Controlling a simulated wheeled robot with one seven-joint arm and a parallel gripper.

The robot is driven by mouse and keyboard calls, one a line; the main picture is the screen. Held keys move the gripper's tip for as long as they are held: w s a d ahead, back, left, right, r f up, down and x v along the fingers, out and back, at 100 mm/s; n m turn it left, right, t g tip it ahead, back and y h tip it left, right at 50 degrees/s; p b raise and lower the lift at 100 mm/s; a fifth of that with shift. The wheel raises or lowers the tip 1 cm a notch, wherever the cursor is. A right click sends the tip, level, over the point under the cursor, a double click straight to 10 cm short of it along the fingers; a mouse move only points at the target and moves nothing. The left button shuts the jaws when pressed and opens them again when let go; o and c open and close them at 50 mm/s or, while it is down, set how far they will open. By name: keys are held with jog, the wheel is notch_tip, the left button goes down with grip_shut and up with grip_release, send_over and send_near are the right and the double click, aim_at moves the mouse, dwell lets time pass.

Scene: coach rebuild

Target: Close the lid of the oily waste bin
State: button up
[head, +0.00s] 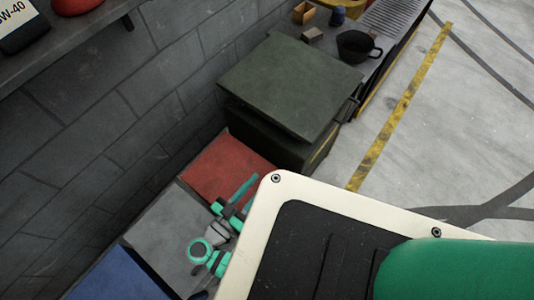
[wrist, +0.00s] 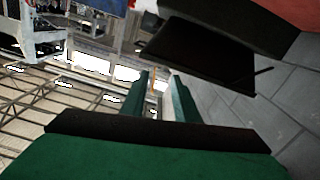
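The oily waste bin is a dark green box (head: 265,138) against the block wall in the head view. Its broad flat lid (head: 290,83) lies over the top, and a dark gap shows under its near edge. How far it is raised I cannot tell. In the wrist view, a dark flat panel (wrist: 205,58) at upper right looks like the lid. My gripper (head: 246,198) is below and in front of the bin, partly hidden by my own body. In the wrist view its two green fingers (wrist: 160,75) are apart with nothing between them, left of the panel.
A red-topped box (head: 222,165), a grey one (head: 165,228) and a blue one (head: 115,277) line the wall beside the bin. A bench with a black pot (head: 356,45) stands beyond it. The floor right of the yellow line (head: 400,110) is clear.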

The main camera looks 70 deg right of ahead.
jog(key=s+a+r, duration=0.5)
jog(key=s+a, duration=0.1)
jog(key=a, duration=0.1)
jog(key=shift+s+a, duration=0.2)
jog(key=shift+s, duration=0.05)
dwell(0.4)
jog(key=w+f+n+t+y, duration=0.4)
jog(key=f+n+t, duration=0.4)
jog(key=f+n, duration=0.15)
jog(key=w+a+f+n+t+y, duration=0.1)
jog(key=a+f+n+t+y, duration=0.15)
jog(key=a+n+y, duration=0.2)
jog(key=w+a+f+n+t+y, duration=0.1)
jog(key=a+f+n+t+y, duration=0.15)
jog(key=a, duration=0.35)
jog(key=a+r+n+t+y, duration=0.3)
jog(key=a+r+t+y, duration=0.15)
jog(key=a, duration=0.35)
notch_tip(320, 180, up, 12)
jog(key=a+t+y, duration=0.1)
jog(key=a+t, duration=0.1)
jog(key=t, duration=0.1)
jog(key=shift+s+r+y, duration=0.25)
jog(key=shift+s+y, duration=0.1)
jog(key=shift+s, duration=0.1)
